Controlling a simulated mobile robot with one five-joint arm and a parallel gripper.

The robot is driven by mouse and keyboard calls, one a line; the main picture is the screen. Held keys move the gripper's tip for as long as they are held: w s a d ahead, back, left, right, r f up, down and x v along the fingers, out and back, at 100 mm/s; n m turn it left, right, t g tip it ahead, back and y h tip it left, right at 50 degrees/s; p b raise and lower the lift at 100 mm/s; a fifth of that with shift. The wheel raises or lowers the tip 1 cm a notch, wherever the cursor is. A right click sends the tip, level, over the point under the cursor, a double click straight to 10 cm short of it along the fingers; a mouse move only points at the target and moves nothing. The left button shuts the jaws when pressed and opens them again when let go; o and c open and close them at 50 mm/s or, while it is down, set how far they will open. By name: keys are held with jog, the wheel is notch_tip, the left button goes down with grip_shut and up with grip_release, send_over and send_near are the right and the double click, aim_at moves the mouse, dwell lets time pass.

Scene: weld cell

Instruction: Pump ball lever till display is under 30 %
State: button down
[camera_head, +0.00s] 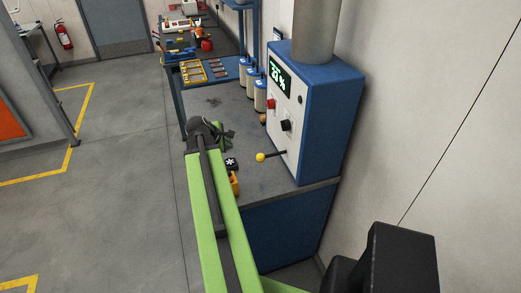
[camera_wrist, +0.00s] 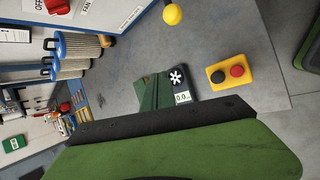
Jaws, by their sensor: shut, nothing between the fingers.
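The blue and white cabinet (camera_head: 327,118) stands on the bench by the wall. Its green-lit display (camera_head: 279,77) appears to read 23 %. The lever with a yellow ball (camera_head: 260,157) sticks out from the cabinet's lower front on a dark rod. The ball also shows at the top edge of the wrist view (camera_wrist: 172,14). My gripper (camera_head: 227,138) is shut and empty above the bench, left of and beyond the ball, apart from it. In the wrist view, my green gripper (camera_wrist: 153,92) points up from the bottom, below the ball.
A dark meter with an asterisk (camera_wrist: 178,76) and a yellow box with red and black buttons (camera_wrist: 231,72) lie on the bench (camera_wrist: 125,65) near my gripper. Pale filter cylinders (camera_head: 260,94) stand along the wall. Trays (camera_head: 193,72) lie farther back. Open floor is left.

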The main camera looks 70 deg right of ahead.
notch_tip(320, 180, up, 4)
jog(key=n+g+h+p, duration=0.1)
send_over(259, 156)
jog(key=shift+f, duration=0.1)
jog(key=shift+f, duration=0.1)
notch_tip(259, 156, down, 9)
jog(key=b, duration=0.8)
jog(key=shift+b, duration=0.4)
dwell(0.9)
jog(key=shift+f+b, duration=0.2)
jog(key=shift+b, duration=0.15)
